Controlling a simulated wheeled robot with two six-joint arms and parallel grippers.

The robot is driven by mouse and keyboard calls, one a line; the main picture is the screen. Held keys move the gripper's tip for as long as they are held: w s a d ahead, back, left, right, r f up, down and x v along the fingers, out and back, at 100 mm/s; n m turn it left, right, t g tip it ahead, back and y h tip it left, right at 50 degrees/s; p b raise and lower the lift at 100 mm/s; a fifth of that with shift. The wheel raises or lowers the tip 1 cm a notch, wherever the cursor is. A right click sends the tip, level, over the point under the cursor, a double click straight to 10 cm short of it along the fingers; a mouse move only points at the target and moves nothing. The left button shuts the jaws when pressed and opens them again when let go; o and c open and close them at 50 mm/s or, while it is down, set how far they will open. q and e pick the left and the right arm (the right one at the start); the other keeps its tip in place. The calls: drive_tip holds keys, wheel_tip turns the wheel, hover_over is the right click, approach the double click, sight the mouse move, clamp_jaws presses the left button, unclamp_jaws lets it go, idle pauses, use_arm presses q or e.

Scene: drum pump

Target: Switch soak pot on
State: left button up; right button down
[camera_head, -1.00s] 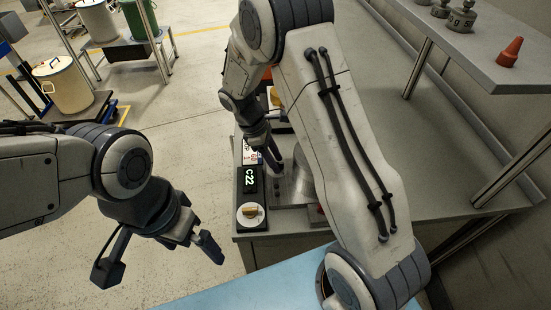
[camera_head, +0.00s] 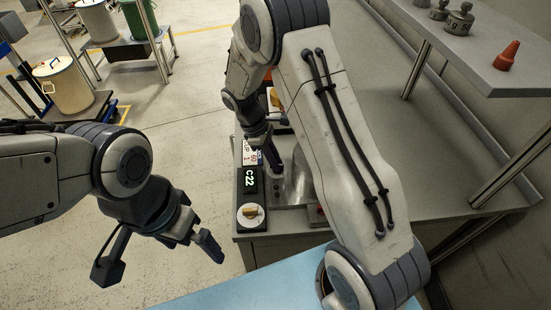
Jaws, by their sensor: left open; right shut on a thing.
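A dark control box with a display reading C22 (camera_head: 249,181) stands at the near left corner of the grey bench. It carries a white dial with a yellow-brown knob (camera_head: 251,213). A shiny metal vessel (camera_head: 298,182) beside it is mostly hidden behind my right arm; I cannot tell if it is the soak pot. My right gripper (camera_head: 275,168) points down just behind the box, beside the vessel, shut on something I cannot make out. My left gripper (camera_head: 170,265) is open and empty, left of the bench above the floor.
A white printed card (camera_head: 250,152) lies behind the display. Another yellow-orange part (camera_head: 274,97) shows farther back, partly hidden. A grey shelf (camera_head: 480,50) holds metal weights (camera_head: 459,20) and a red cone (camera_head: 507,56). A light-blue surface (camera_head: 270,285) is in front.

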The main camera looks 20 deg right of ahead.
drive_tip(key=shift+d+r+m+g+p, duration=0.15)
drive_tip(key=shift+m+g+p, duration=0.35)
drive_tip(key=shift+m, duration=0.6)
drive_tip(key=shift+w+m+y+p, duration=0.1)
drive_tip(key=shift+m+y+p, duration=0.5)
drive_tip(key=shift+m, duration=0.7)
drive_tip(key=c, duration=0.9)
unclamp_jaws()
drive_tip(key=b+v, duration=0.1)
drive_tip(key=v, duration=0.9)
drive_tip(key=shift+w+r+b, duration=0.15)
drive_tip(key=shift+w+b, duration=0.05)
drive_tip(key=shift+b, duration=0.15)
